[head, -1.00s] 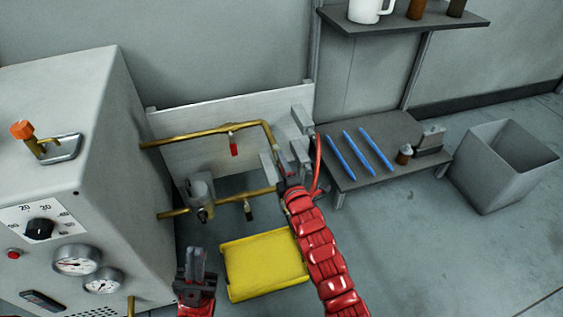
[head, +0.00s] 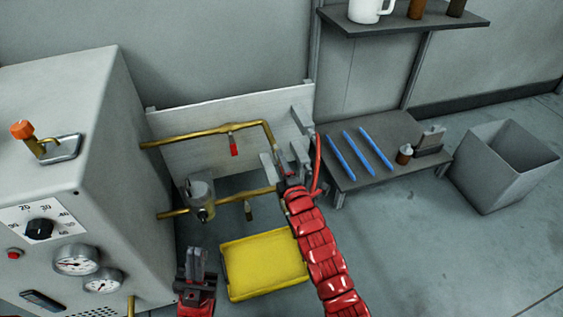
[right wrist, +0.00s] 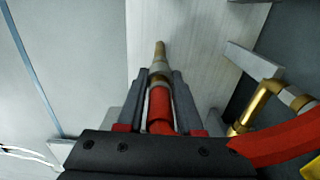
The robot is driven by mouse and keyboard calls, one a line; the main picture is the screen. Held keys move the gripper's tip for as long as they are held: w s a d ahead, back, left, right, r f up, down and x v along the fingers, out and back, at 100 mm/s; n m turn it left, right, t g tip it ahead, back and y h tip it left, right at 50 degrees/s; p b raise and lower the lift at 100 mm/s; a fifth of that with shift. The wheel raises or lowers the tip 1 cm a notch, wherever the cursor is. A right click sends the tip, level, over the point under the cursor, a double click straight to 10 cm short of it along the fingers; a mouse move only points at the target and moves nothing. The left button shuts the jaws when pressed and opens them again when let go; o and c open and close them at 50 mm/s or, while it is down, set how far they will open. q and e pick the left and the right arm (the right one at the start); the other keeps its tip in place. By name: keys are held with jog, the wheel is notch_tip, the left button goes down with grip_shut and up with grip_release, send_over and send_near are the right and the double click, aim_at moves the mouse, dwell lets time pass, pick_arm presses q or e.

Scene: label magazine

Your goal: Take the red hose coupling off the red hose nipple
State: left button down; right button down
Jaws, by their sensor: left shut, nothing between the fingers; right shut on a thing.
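My right gripper (right wrist: 158,95) is shut on the red hose coupling (right wrist: 160,106), whose red body lies between the two fingers. A brass ring and a pale collar sit beyond the red body. The brass tip in line with it (right wrist: 160,48) points at the pale board; I cannot tell whether the coupling is still seated on the red hose nipple. In the head view my right gripper (head: 280,163) is at the board's right end, and the coupling is hidden there. The red hose (head: 318,162) rises beside it. My left gripper (head: 197,263) is shut and empty, low beside the machine.
A grey machine with gauges (head: 85,120) stands left. Brass pipes (head: 190,139) run before the pale board (head: 185,115). A yellow tray (head: 262,265) lies below. A low table (head: 370,128) with blue rods and a grey bin (head: 505,170) stand right.

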jog(key=shift+s, duration=0.15)
jog(key=shift+p+v, duration=0.65)
jog(key=shift+v, duration=2.2)
